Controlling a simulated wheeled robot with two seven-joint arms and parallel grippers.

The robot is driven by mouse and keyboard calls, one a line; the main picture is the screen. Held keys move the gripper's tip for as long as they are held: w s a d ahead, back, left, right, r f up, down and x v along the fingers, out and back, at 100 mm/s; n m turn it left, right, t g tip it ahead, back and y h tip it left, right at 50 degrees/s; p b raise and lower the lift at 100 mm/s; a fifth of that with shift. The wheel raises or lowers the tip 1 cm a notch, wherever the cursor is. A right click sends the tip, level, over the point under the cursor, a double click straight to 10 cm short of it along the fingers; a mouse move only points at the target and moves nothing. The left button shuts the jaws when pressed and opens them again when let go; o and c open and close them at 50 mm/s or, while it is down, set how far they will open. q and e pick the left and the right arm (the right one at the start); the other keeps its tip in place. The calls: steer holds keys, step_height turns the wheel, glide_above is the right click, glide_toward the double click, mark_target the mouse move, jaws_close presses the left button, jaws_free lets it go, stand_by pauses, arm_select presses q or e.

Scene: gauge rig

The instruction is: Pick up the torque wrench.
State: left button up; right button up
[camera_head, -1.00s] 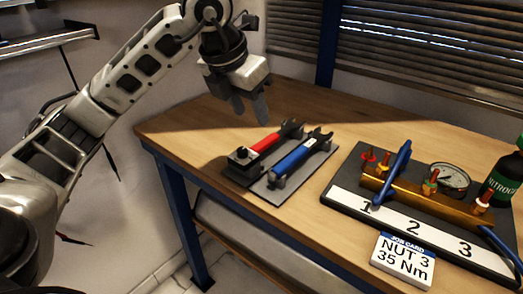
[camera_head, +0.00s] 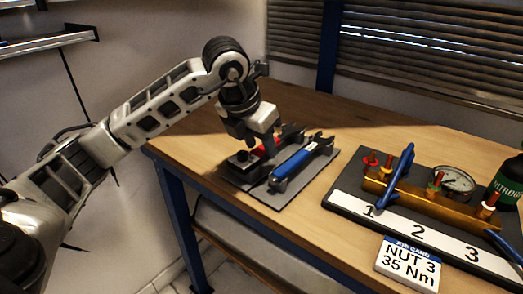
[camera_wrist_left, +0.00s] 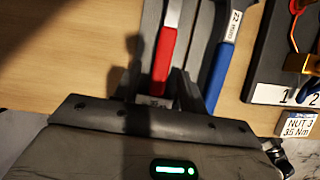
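Two wrenches lie side by side on a dark grey tray (camera_head: 262,192) on the table. One has a red handle (camera_head: 268,147) and a black block at its near end; the other has a blue handle (camera_head: 296,160) with a white label. Which one is the torque wrench is not plainly readable; the red-handled one looks like it. My left gripper (camera_head: 258,150) is low over the red-handled wrench and partly hides it. In the left wrist view the red handle (camera_wrist_left: 164,62) lies between the open, spread fingers, and the blue handle (camera_wrist_left: 221,66) is outside them to the right.
To the right stands a dark rig board (camera_head: 345,196) with a brass manifold (camera_head: 425,200), a pressure gauge (camera_head: 453,180) and a blue lever (camera_head: 398,170). A job card (camera_head: 408,262) reads NUT 3, 35 Nm. A green bottle (camera_head: 509,180) stands at the right edge. The table's back is clear.

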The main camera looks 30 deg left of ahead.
arm_select(q)
jaws_close()
steer(key=shift+r, duration=0.2)
arm_select(e)
steer(key=shift+r, duration=0.1)
arm_select(q)
steer(key=shift+r, duration=0.25)
step_height(320, 180, up, 3)
steer(key=shift+w+f+p, duration=0.1)
steer(key=shift+f+p, duration=0.1)
steer(key=shift+p, duration=0.25)
steer(key=s+d+r+p, duration=0.1)
steer(key=s+r, duration=0.3)
steer(key=s, duration=0.3)
steer(key=s+d+r+p, duration=0.1)
steer(key=s+d+r, duration=0.1)
steer(key=s+r, duration=0.3)
steer(key=shift+s+r, duration=0.3)
steer(key=shift+s, duration=0.65)
arm_select(e)
steer(key=shift+t, duration=0.7)
steer(key=shift+s+d+r, duration=0.1)
steer(key=shift+d+r, duration=0.1)
steer(key=shift+r, duration=0.65)
steer(key=shift+s+d+r, duration=0.1)
steer(key=shift+d+r, duration=0.05)
steer(key=shift+r, duration=0.65)
steer(key=shift+s+d+r, duration=0.1)
steer(key=shift+d+r, duration=0.1)
steer(key=shift+r, duration=0.65)
